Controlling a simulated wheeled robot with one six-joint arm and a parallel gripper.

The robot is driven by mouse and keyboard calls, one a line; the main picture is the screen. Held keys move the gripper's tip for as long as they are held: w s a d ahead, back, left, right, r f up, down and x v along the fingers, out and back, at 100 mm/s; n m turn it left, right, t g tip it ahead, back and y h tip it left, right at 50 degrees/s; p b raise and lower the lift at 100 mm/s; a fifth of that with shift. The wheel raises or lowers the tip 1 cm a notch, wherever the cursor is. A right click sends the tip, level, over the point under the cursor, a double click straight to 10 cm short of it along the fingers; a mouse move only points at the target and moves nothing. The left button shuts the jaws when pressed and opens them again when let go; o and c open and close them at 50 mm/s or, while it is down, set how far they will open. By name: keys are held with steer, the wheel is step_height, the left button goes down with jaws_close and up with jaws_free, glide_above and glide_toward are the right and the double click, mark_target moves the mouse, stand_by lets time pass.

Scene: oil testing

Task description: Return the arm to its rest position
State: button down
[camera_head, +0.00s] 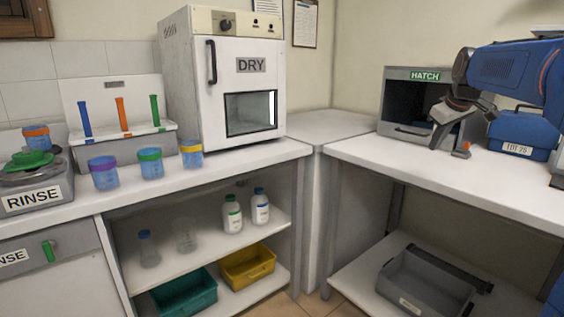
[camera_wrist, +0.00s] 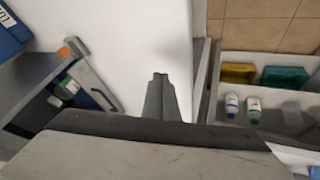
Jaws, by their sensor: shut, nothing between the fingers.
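My blue arm (camera_head: 505,68) reaches in from the right edge in the head view. My gripper (camera_head: 464,152) hangs over the right-hand white counter (camera_head: 440,178), in front of the grey HATCH box (camera_head: 398,110). In the wrist view my gripper (camera_wrist: 160,78) shows its fingers together, with nothing held, above the bare white counter. The HATCH box lies to the left in that view, with small orange, green and blue items near its opening.
A blue labelled case (camera_head: 522,136) stands on the counter behind my arm. A white DRY oven (camera_head: 232,85), a rinse unit (camera_head: 36,190) and several lidded jars stand on the left counter. A grey bin (camera_head: 425,284) sits on the lower shelf. The right counter's front is clear.

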steer(key=s+a+f+m, duration=0.1)
steer(key=s+a+f, duration=0.25)
steer(key=s, duration=0.35)
steer(key=s+a+f+g, duration=0.1)
steer(key=s+a+f, duration=0.2)
steer(key=s+a, duration=0.3)
steer(key=s+a+f+m, duration=0.1)
steer(key=s+a+f, duration=0.2)
steer(key=s, duration=0.5)
steer(key=s+a+f+m, duration=0.1)
steer(key=s+a+f, duration=0.1)
steer(key=s+f, duration=0.6)
steer(key=s+a+f+m+y, duration=0.1)
steer(key=s+a+f, duration=0.1)
steer(key=s+f, duration=0.6)
steer(key=s, duration=0.2)
steer(key=shift+s+a+g, duration=0.3)
steer(key=shift+a+g, duration=0.1)
steer(key=shift+f, duration=0.1)
